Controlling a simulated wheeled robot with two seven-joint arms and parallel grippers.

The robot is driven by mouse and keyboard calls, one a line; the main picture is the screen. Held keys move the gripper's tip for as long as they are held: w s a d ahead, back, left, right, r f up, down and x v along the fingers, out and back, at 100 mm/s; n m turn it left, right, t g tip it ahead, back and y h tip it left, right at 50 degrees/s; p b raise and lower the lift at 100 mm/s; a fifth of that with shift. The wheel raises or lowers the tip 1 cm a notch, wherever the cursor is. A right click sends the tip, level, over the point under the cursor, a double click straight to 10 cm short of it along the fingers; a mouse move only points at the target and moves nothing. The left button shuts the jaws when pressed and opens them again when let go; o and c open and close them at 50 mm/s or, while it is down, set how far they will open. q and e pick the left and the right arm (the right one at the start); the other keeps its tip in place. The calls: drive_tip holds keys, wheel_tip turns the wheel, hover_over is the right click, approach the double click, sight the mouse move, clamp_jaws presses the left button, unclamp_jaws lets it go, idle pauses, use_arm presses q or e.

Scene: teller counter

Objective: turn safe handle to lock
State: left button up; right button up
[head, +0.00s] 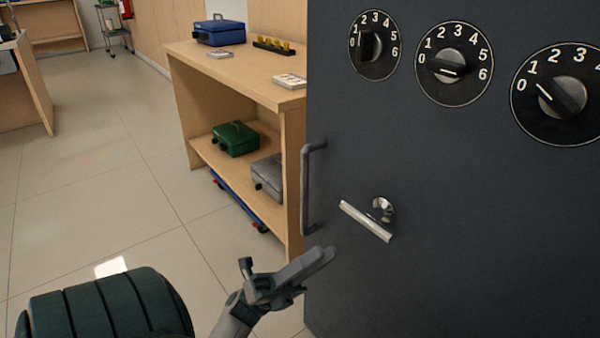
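The safe door (450,230) is a large dark grey panel filling the right side of the head view. Its silver lever handle (366,221) is a bar on a round hub, slanting from upper left down to lower right. My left gripper (323,256) is below and left of the lever, apart from it, pointing up and right. Its two grey fingers lie close together with nothing visible between them, so it looks shut. My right gripper is not in view.
A dark vertical pull handle (307,188) is at the door's left edge. Three numbered dials (455,64) sit above the lever. A wooden shelf unit (240,72) with cash boxes stands close on the left. The floor (90,215) further left is clear.

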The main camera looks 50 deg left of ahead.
use_arm(q)
drive_tip(key=v, duration=0.4)
drive_tip(key=shift+s+a+f, duration=0.15)
drive_tip(key=shift+f, duration=0.05)
drive_tip(key=shift+a, duration=0.1)
idle(0.5)
